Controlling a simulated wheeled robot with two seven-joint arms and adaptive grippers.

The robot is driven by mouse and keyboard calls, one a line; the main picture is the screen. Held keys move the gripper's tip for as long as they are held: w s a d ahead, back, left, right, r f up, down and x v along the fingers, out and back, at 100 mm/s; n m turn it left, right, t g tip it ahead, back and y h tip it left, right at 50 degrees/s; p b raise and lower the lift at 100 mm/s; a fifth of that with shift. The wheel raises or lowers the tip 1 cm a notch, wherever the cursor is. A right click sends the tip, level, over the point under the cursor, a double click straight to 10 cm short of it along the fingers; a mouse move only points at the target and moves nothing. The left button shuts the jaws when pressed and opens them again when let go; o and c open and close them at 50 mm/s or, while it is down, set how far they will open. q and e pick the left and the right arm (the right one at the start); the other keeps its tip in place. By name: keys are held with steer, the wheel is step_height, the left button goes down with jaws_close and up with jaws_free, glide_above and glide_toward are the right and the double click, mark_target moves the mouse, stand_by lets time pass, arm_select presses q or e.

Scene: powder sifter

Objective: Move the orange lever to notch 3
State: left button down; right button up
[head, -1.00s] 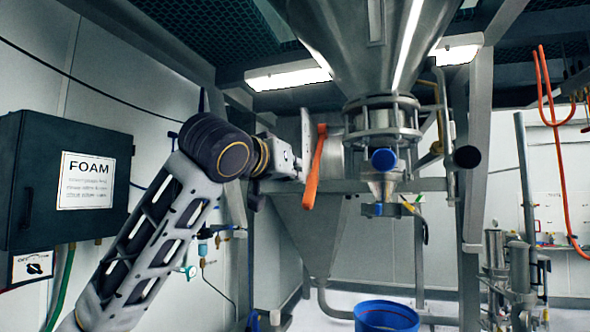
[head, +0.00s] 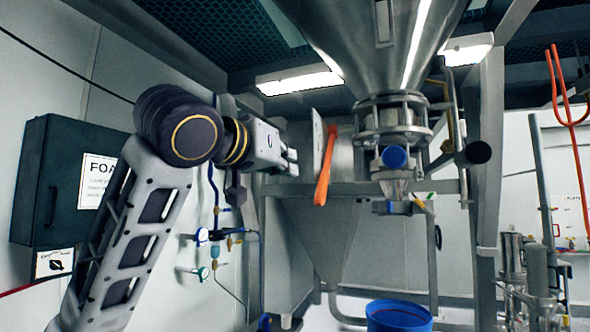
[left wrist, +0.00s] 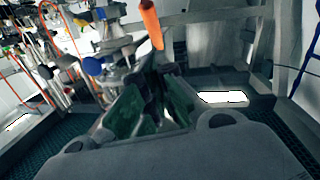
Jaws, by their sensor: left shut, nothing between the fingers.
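The orange lever (head: 325,166) hangs down and slightly tilted beside a thin upright metal plate (head: 317,144), to the left of the sifter's flanged neck (head: 391,120). Its orange end also shows at the top of the left wrist view (left wrist: 151,22). My left gripper (head: 293,162) is shut and empty. It is to the left of the plate and lever, with a visible gap between them. In the left wrist view its dark fingers (left wrist: 150,98) are together, apart from the lever. The notches cannot be made out. My right gripper is not in view.
The steel hopper (head: 375,45) rises above the neck. A blue bucket (head: 398,316) stands below.

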arm_select(q)
steer(key=shift+v, duration=1.15)
steer(key=shift+w+f, duration=0.1)
steer(key=shift+f, duration=0.1)
